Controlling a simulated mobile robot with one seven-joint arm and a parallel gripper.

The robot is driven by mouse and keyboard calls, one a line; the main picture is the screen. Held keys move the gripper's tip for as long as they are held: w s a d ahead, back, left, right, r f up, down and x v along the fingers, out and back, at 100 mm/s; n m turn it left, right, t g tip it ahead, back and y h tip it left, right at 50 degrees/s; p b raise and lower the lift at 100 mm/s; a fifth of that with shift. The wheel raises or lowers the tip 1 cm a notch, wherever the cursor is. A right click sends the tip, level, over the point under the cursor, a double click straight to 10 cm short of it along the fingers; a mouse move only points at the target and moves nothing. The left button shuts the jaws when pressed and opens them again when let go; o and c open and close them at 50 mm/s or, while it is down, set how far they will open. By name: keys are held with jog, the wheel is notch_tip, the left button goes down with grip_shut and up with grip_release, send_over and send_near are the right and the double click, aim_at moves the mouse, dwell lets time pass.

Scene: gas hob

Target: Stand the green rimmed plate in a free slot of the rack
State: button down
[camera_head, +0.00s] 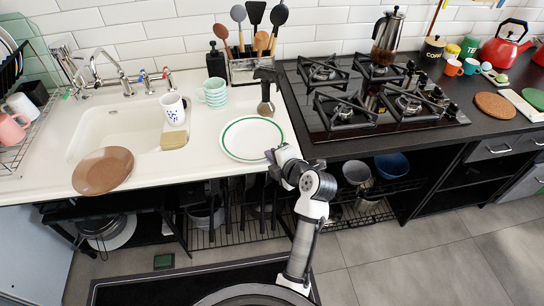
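The green rimmed plate (252,139), white with a green ring, lies flat on the white counter right of the sink. My gripper (271,156) is at the plate's lower right edge, by the counter's front edge. Its fingertips are small and partly hidden by my wrist, so I cannot tell whether they touch or grip the rim. A wire dish rack (33,133) stands at the far left, cut by the picture edge. Mugs sit on it, and plates stand in a dark holder above. Its free slots cannot be made out.
A spotted cup (173,108), a sponge (174,140), a green striped cup (214,93) and a glass bottle (266,97) stand around. The gas hob (370,100) is to the right.

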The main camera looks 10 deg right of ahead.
jog(key=c, duration=1.9)
grip_release()
jog(key=shift+c, duration=0.2)
